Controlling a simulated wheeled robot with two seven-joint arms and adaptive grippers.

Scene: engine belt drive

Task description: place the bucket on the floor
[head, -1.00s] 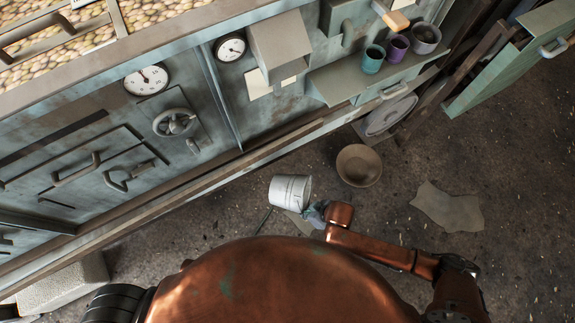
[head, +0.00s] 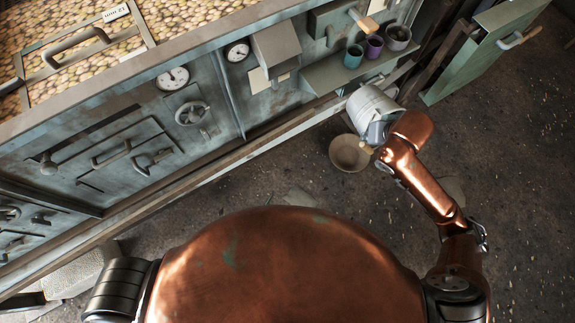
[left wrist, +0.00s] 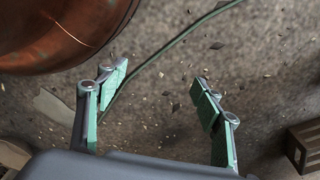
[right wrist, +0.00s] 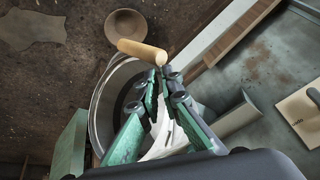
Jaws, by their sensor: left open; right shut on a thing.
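The grey metal bucket (head: 372,102) is tilted and raised, close to the cabinet shelf in the head view. My right gripper (head: 379,132) is shut on the bucket, largely hidden behind the arm's end in that view. In the right wrist view the fingers (right wrist: 166,90) close at the bucket's edge, and the bucket's open rim (right wrist: 101,92) shows around them. A wooden grip (right wrist: 142,52) shows just beyond the fingertips. My left gripper (left wrist: 155,85) is open and empty above the floor (left wrist: 165,120); it does not show in the head view.
A round brown bowl (head: 349,153) lies on the floor below the bucket. An open green door (head: 470,62) stands at right. Floor at lower right is clear.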

